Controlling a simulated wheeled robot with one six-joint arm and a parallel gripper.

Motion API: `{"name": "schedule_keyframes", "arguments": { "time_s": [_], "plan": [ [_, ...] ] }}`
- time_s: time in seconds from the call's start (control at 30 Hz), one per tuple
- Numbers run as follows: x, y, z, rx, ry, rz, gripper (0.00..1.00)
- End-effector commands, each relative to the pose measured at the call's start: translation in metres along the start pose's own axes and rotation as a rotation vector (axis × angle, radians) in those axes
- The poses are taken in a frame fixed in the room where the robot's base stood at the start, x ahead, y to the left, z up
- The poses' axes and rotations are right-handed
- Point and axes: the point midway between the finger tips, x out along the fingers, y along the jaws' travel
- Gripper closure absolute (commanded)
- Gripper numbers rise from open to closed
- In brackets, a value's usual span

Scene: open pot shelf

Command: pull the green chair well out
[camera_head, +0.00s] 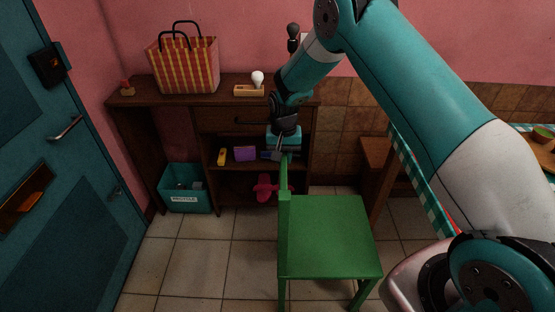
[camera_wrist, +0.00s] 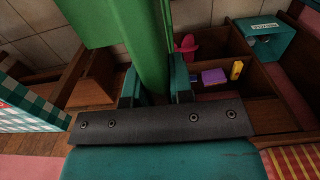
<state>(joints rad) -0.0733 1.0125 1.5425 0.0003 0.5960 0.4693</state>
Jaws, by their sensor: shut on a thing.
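The green chair (camera_head: 325,236) stands on the tiled floor in the middle of the head view, its seat toward the right and its narrow back edge-on at the left. My gripper (camera_head: 282,152) is at the top of the chair's back. In the wrist view the chair's green back (camera_wrist: 146,45) runs between the two fingers of my gripper (camera_wrist: 156,92), which are shut on it. The chair's far legs are partly hidden under the seat.
A table with a green checked cloth (camera_head: 416,182) stands right of the chair. A brown desk (camera_head: 225,117) with open shelves is behind it. A teal recycling bin (camera_head: 186,196) stands at the left. Tiled floor is clear left of the chair, before the teal door (camera_head: 75,215).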

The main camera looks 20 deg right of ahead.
Motion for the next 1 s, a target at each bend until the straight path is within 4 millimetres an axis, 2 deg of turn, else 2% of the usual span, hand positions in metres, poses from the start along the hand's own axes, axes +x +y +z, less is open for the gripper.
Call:
{"name": "schedule_keyframes", "arguments": {
  "time_s": [0.3,0.33,0.43,0.77,0.87,1.0],
  "plan": [
    [-0.003,-0.007,-0.004,-0.001,0.018,-0.014,1.00],
    [-0.003,-0.007,-0.004,-0.001,0.019,-0.014,0.76],
    [-0.003,-0.006,-0.004,-0.001,0.018,-0.013,0.53],
    [-0.003,0.000,-0.004,0.007,0.012,-0.008,0.53],
    [-0.011,0.002,-0.005,0.009,0.013,-0.008,0.53],
    [-0.035,0.003,-0.005,0.010,0.014,-0.008,0.53]
  ]
}}
